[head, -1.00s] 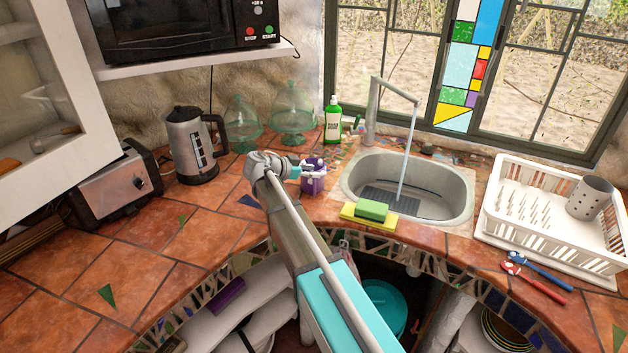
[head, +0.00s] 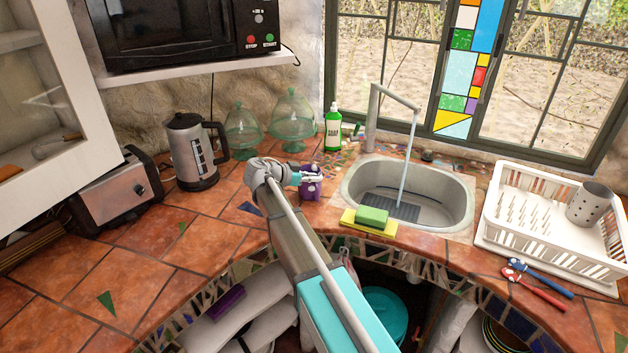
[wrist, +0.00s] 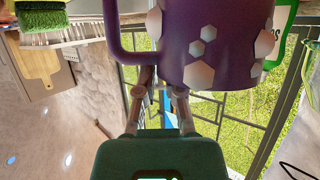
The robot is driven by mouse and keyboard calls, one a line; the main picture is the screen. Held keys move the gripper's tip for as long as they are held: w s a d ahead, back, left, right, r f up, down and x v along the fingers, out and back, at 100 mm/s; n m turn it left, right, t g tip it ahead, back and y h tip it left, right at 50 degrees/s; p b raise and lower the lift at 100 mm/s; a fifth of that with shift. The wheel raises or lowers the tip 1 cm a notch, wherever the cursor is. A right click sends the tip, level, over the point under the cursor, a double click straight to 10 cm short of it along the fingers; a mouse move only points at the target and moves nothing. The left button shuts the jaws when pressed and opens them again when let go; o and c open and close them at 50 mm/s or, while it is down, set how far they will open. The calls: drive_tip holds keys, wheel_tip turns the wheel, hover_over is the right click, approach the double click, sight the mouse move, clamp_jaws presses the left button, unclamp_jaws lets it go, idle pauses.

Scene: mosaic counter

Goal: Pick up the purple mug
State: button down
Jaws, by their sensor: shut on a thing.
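The purple mug (head: 311,190) stands upright on the tiled counter, just left of the sink. In the wrist view the mug (wrist: 210,40), purple with pale hexagonal spots, fills the top, with its handle on the left. My gripper (head: 309,177) reaches it from the left in the head view. In the wrist view my gripper (wrist: 164,80) is shut on the mug, its fingertips at the edge close to the handle. The exact contact of the fingertips is partly hidden. No gap between mug and counter can be made out.
The sink (head: 455,215) with running water is right of the mug. A green sponge (head: 372,215) lies on a yellow one at its near rim. A green soap bottle (head: 333,132) and glass domes (head: 293,118) stand behind, a kettle (head: 192,155) left. A dish rack (head: 510,235) is far right.

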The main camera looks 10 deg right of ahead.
drive_tip(key=shift+r, duration=0.1)
wheel_tip(320, 180, up, 2)
drive_tip(key=p, duration=0.2)
drive_tip(key=shift+r+p, duration=0.2)
drive_tip(key=shift+p, duration=0.1)
drive_tip(key=s+r+p, duration=1)
drive_tip(key=s, duration=0.4)
drive_tip(key=shift+a, duration=0.35)
drive_tip(key=shift+w+r, duration=0.1)
